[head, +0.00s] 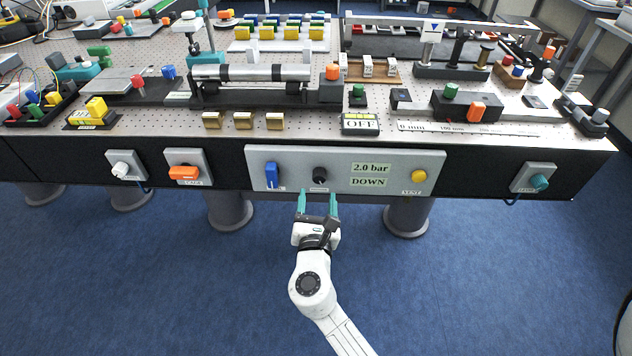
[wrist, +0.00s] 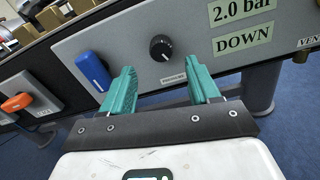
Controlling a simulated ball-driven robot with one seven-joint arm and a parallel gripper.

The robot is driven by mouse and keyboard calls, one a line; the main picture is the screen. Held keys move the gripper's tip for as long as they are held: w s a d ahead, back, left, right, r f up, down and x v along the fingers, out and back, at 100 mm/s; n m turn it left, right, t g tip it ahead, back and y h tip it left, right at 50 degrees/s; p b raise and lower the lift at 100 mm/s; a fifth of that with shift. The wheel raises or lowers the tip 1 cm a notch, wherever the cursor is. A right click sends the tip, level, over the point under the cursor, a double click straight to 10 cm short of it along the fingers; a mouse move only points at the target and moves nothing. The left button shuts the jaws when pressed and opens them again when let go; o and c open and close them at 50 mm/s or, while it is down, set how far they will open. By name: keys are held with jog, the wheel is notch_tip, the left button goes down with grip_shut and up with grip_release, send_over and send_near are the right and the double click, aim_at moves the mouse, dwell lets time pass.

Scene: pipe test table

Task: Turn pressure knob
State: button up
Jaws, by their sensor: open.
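The pressure knob (head: 320,175) is a small round black knob on the grey front panel (head: 300,158), between a blue handle and the text labels. In the wrist view the knob (wrist: 161,47) has a white pointer mark, and a small label sits under it. My gripper (head: 318,197) has two teal fingers and points at the panel, just below the knob in the head view. In the wrist view my gripper (wrist: 162,80) is open and empty, with the knob showing beyond and between the fingertips. The fingers appear apart from the knob.
A blue handle (head: 272,175) is left of the knob. Labels reading 2.0 bar (head: 370,168) and DOWN (head: 369,182) are to its right, then a yellow button (head: 419,176). An orange handle (head: 184,173) is on a separate panel. The floor in front is clear.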

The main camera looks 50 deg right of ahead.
aim_at(319, 181)
jog(key=x, duration=0.6)
jog(key=shift+d, duration=0.15)
jog(key=c, duration=1)
